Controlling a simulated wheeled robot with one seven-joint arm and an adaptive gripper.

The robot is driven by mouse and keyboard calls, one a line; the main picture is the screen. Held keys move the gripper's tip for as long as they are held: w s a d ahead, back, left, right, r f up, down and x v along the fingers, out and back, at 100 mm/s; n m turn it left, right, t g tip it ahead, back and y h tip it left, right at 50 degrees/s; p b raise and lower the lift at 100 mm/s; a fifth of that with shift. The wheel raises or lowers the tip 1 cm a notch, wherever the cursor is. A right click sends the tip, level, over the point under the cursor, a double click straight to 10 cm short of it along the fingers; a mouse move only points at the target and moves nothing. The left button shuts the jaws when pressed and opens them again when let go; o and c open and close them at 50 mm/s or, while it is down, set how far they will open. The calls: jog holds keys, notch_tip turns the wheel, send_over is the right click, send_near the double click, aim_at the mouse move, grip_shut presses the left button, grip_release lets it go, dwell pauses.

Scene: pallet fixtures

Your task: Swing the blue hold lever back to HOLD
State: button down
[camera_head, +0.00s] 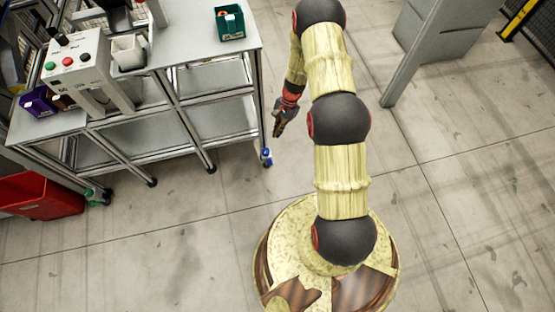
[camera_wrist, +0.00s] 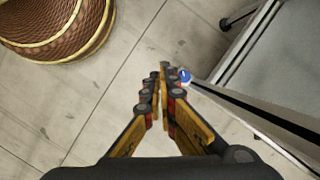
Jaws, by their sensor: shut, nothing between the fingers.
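A small blue part (camera_head: 267,157), which looks like the hold lever, sits at the foot of the bench's front right leg. In the wrist view the blue part (camera_wrist: 186,76) has a white mark and shows just right of my fingertips. Its exact angle and any HOLD marking are too small to read. My gripper (camera_head: 277,132) points down beside the leg, above the blue part in the picture. In the wrist view my gripper (camera_wrist: 160,72) has its fingertips together and empty. I cannot tell whether they touch the blue part.
The grey bench (camera_head: 190,45) with lower shelves stands left of my arm. It carries a button box (camera_head: 75,62), a green bin (camera_head: 229,22) and a purple bin (camera_head: 38,102). A red bin (camera_head: 40,195) is at far left.

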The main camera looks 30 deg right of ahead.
aim_at(270, 162)
jog(key=d+f+m+t, duration=0.1)
jog(key=d+f+m, duration=0.2)
jog(key=f, duration=0.9)
jog(key=d+f+m+h, duration=0.1)
jog(key=d+f+m, duration=0.3)
jog(key=f, duration=0.9)
jog(key=shift+w+f+m+t+h+p, duration=0.25)
jog(key=shift+m+t+p, duration=0.2)
jog(key=shift+m, duration=0.75)
jog(key=shift+s+a, duration=0.1)
jog(key=w+a+f+b, duration=0.2)
jog(key=a+f+b, duration=0.3)
jog(key=f, duration=0.4)
jog(key=shift+w+a+f+b, duration=0.2)
jog(key=shift+w+f+b, duration=0.1)
jog(key=shift+f, duration=0.05)
jog(key=shift+s+a+r+p, duration=0.1)
jog(key=shift+r+p, duration=0.05)
jog(key=shift+p, duration=0.15)
